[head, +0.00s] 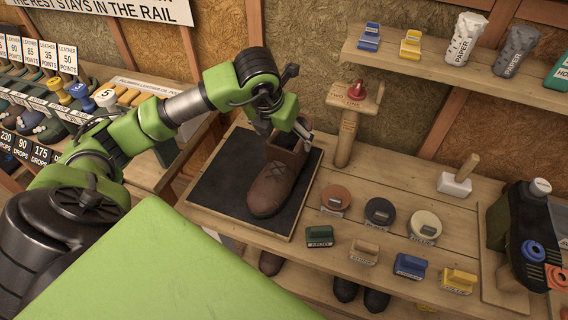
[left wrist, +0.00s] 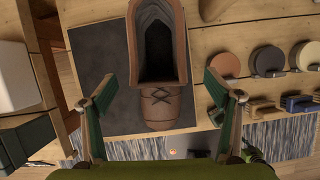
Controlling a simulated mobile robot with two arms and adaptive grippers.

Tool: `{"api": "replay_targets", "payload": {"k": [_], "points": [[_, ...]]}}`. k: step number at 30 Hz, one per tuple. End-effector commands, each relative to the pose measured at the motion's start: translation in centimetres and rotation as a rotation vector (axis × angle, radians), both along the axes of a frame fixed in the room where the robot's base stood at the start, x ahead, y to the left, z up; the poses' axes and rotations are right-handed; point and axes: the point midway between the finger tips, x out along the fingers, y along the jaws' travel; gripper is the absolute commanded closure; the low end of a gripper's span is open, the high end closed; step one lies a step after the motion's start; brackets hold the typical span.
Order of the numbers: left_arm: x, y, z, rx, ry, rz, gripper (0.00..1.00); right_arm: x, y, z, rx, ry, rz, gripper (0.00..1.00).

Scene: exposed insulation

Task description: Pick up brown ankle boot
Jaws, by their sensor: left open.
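The brown ankle boot (head: 272,187) stands upright on a dark mat (head: 227,189) on the wooden bench, its toe toward the front edge. In the left wrist view the boot (left wrist: 165,106) shows its dark opening and laces from above. My left gripper (head: 293,133) is at the top of the boot in the head view. In the left wrist view its two fingers (left wrist: 162,100) are spread wide, one on each side of the boot, with nothing between them held. Whether a finger touches the boot cannot be told. My right gripper is not in view.
Round tins (head: 380,212) and several small brushes (head: 410,266) lie right of the mat. A wooden post (head: 347,135) stands close behind the boot. More shoes are on a shelf below.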

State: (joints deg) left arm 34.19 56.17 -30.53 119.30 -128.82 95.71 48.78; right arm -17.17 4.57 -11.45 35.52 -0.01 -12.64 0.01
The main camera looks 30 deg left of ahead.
Motion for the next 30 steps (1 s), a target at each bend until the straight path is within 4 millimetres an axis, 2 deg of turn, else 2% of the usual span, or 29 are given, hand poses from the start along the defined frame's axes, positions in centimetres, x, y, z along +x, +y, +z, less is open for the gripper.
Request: {"api": "replay_targets", "payload": {"k": [7,12,20,28,29,30], "points": [[0.3,0.5,-3.1,0.0,0.007,0.0,0.18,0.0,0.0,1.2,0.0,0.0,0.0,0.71],[1.2,0.6,-4.8,0.0,0.002,0.0,0.18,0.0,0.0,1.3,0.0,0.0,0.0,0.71],[1.3,0.6,-5.1,0.0,0.001,-0.002,0.18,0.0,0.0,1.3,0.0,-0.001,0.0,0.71],[1.3,0.6,-5.0,0.0,0.0,-0.001,0.88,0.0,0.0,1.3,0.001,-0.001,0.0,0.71],[1.3,0.6,-5.0,0.0,0.0,-0.001,0.94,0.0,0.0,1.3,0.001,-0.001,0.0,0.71],[1.4,0.6,-4.9,0.0,-0.004,-0.001,0.94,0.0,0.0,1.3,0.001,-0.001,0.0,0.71]]}}
